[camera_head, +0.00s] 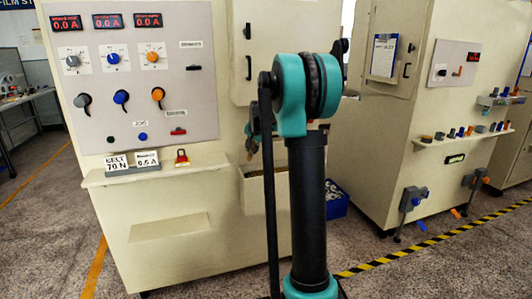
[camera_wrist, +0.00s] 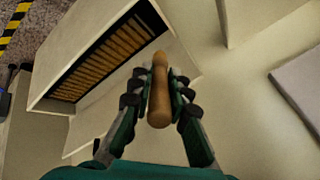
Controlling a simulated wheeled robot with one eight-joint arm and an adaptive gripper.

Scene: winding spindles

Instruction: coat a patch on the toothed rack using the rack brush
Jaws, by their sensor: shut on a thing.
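In the wrist view, my gripper (camera_wrist: 160,74) is shut on a wooden, rounded cylinder (camera_wrist: 159,102), which looks like the handle of the rack brush. Its far end points toward a pale open box; any bristles are hidden. Inside the box is a row of brown ribs (camera_wrist: 108,55), which looks like the toothed rack. The brush appears in front of the box's near side; I cannot tell whether it touches. In the head view, my arm hides most of the gripper and part of the box (camera_head: 259,190).
The control cabinet (camera_head: 150,235) has knobs, red displays and a narrow shelf (camera_head: 110,178) left of my arm. A blue bin (camera_head: 336,203) stands on the floor behind my arm. A second cabinet (camera_head: 385,130) is at the right, with striped floor tape (camera_head: 400,253) before it.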

